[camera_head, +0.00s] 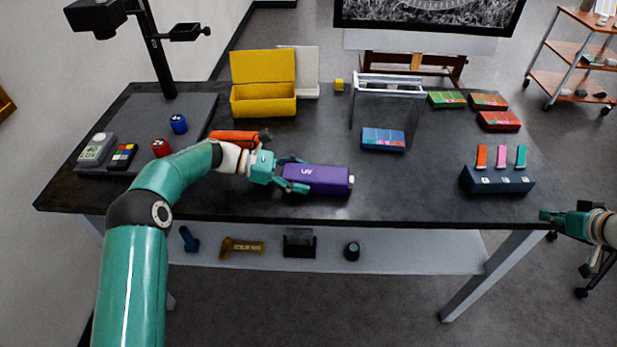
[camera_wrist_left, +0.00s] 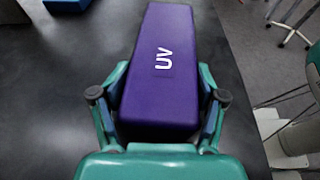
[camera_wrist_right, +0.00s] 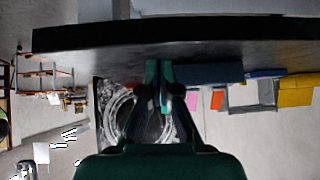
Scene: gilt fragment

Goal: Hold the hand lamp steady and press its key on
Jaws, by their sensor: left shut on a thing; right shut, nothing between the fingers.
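The hand lamp (camera_head: 322,179) is a purple block marked "UV", lying at the front middle of the black table. It also shows in the left wrist view (camera_wrist_left: 161,75), between the fingers. My left gripper (camera_head: 290,174) is shut on the end of the lamp nearer my arm. A small pale knob shows at the lamp's right end in the head view; I cannot tell if it is the key. My right gripper (camera_head: 556,215) is shut and empty, off the table's front right edge. In the right wrist view its fingertips (camera_wrist_right: 158,72) are together near the table edge.
An orange-red object (camera_head: 234,137) lies behind my left wrist. A dark block with colored tabs (camera_head: 497,180) stands at the right. A blue box (camera_head: 383,139) and a clear stand (camera_head: 388,98) are behind the lamp. Bare table lies right of the lamp.

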